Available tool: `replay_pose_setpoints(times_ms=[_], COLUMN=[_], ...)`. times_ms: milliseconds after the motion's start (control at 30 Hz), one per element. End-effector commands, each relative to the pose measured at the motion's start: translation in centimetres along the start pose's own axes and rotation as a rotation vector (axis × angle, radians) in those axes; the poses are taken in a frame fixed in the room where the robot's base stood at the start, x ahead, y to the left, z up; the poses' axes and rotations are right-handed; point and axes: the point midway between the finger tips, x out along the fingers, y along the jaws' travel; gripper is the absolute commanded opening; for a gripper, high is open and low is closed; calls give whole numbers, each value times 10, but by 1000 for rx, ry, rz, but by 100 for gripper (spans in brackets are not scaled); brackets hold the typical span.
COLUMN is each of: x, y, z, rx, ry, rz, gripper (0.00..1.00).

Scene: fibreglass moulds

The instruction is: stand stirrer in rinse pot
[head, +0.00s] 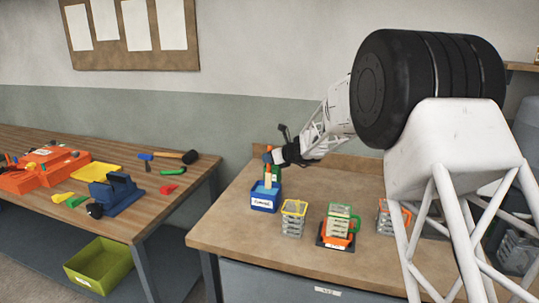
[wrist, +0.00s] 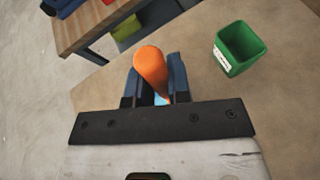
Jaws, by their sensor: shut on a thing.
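My gripper (wrist: 158,85) is shut on the stirrer's orange handle (wrist: 150,66) in the wrist view, with a bit of light blue below it. In the head view my gripper (head: 271,157) is above a blue labelled pot (head: 264,202) near the table's back left. A light blue part, seemingly the stirrer (head: 267,181), shows at that pot's mouth; I cannot tell whether its lower end is inside. A green pot (head: 274,172) stands just behind, and in the wrist view the green pot (wrist: 238,52) is open, apparently empty, right of my gripper. I cannot read which pot is for rinsing.
A yellow-topped clear stack (head: 293,218), an orange and green item on a dark base (head: 338,228) and more containers stand to the right. The front of the table is clear. A second bench (head: 110,190) with tools stands left across a gap.

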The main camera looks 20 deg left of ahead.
Motion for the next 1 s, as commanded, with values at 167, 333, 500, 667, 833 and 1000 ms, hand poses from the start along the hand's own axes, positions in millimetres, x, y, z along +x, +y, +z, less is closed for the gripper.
replay_pose_setpoints(times_ms=[167,333,500,667,833,1000], x=[4,8,11,14,17,18], y=[0,0,0,0,0,0], z=[-10,-19,-28,-35,-42,-45], rx=[0,2,0,1,0,0], ry=[1,1,1,0,1,1], rz=[1,0,1,0,0,0], gripper=[0,0,0,0,0,0])
